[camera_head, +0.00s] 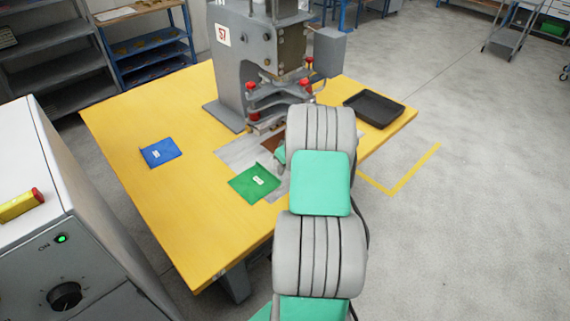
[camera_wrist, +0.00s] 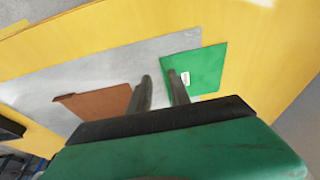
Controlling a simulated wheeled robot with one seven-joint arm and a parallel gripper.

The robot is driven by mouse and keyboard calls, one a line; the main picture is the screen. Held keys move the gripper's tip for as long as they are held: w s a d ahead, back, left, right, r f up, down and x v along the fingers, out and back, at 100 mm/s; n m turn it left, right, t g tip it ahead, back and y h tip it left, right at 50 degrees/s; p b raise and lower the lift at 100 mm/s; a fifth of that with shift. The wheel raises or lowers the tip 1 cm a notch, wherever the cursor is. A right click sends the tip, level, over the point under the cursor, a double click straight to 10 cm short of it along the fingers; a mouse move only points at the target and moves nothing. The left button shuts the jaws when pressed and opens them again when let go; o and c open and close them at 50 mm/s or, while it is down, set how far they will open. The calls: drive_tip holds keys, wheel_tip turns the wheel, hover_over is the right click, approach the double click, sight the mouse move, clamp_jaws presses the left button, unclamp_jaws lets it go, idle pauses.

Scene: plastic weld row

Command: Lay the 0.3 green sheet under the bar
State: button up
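The green sheet (camera_head: 247,189) lies flat at the near edge of the grey plate, with a small white label too small to read surely. In the wrist view the green sheet (camera_wrist: 207,65) lies just right of my fingertips. My gripper (camera_wrist: 159,78) is open, with a gap between its fingers. The right fingertip overlaps the sheet's left edge in the picture; I cannot tell whether they touch.
A brown sheet (camera_wrist: 95,102) lies on the grey plate (camera_wrist: 110,68), left of my fingers. A blue sheet (camera_head: 160,152) lies on the yellow table (camera_head: 150,205) to the left. A black tray (camera_head: 373,108) sits at the right. A white cabinet (camera_head: 30,170) stands at the near left.

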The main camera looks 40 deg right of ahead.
drive_tip(key=shift+b+x, duration=2.5)
drive_tip(key=shift+x, duration=1.45)
drive_tip(key=shift+c, duration=0.3)
clamp_jaws()
drive_tip(key=shift+r, duration=0.2)
drive_tip(key=shift+r, duration=0.5)
